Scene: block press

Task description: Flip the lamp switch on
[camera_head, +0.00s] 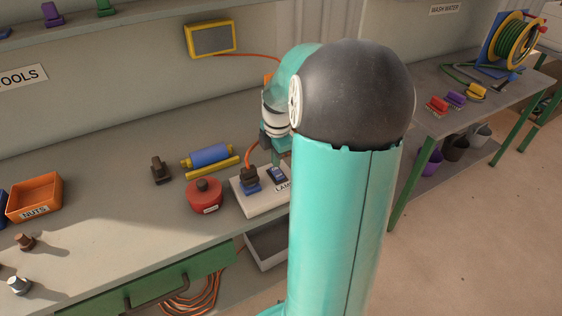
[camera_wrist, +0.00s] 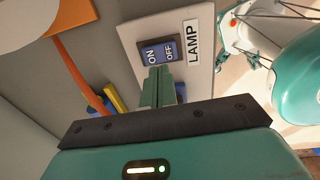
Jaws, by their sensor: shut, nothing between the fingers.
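The lamp switch (camera_wrist: 161,51) is a blue rocker marked ON and OFF, on a white plate (camera_wrist: 133,41) with a LAMP label (camera_wrist: 193,42). In the head view the switch (camera_head: 277,175) sits at the right of the white plate (camera_head: 262,203) on the bench, beside a dark plug with an orange cord. My gripper (camera_wrist: 158,72) is shut and empty. Its fingertips are at the near edge of the switch in the wrist view, below the lettering. I cannot tell whether they touch it. In the head view my arm hides the right part of the plate.
An orange NUTS bin (camera_head: 34,198) is farther left. A yellow-framed panel (camera_head: 212,39) hangs on the wall. The bench front between bin and tin is clear.

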